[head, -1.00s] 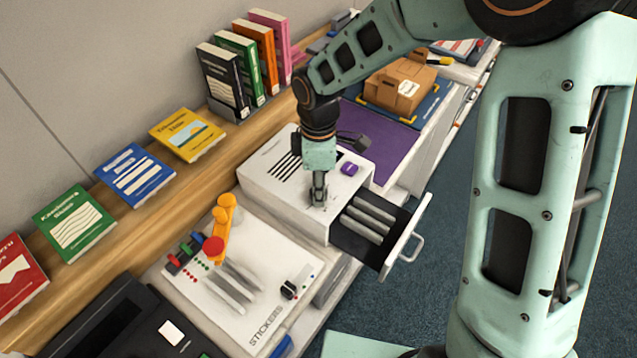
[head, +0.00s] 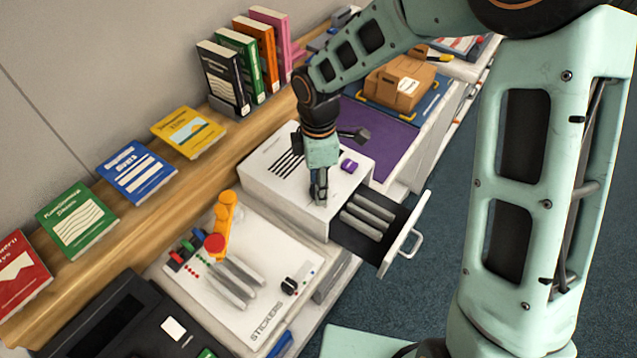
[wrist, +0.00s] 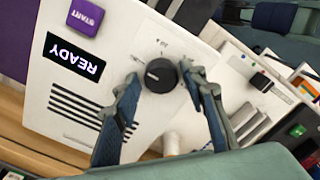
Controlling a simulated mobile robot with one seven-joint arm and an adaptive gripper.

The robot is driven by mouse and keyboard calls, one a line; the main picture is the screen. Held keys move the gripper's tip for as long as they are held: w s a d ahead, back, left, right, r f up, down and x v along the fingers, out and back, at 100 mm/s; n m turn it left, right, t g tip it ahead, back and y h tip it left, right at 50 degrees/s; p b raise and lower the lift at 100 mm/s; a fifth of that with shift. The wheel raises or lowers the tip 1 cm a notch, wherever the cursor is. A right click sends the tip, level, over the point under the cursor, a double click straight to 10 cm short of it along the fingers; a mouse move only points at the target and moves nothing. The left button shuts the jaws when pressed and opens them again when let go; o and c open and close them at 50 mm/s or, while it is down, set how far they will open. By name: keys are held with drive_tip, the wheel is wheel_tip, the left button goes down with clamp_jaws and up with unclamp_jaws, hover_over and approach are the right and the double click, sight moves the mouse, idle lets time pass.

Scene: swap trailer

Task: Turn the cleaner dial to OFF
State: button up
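The cleaner (head: 265,190) is a white box with a dark slotted vent, a purple START button (head: 349,166) and an open front drawer. In the wrist view its top (wrist: 100,40) shows a READY display (wrist: 75,57), upside down in the picture. The black round dial (wrist: 160,76) has a light pointer mark. Small print beside it is too small to read. My gripper (wrist: 158,72) is open, with one finger on each side of the dial; I cannot tell whether either touches it. In the head view my gripper (head: 319,200) points down at the cleaner's top and hides the dial.
The open drawer (head: 385,232) holds several grey rolls and juts out at the right. A white sticker board (head: 265,250) with an orange lever stands in front. Books (head: 235,75) line the wooden shelf. A purple mat (head: 375,130) and cardboard box (head: 400,80) lie beyond.

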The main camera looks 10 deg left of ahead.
drive_tip(key=shift+o, duration=0.4)
wheel_tip(320, 180, up, 12)
idle(0.4)
idle(0.3)
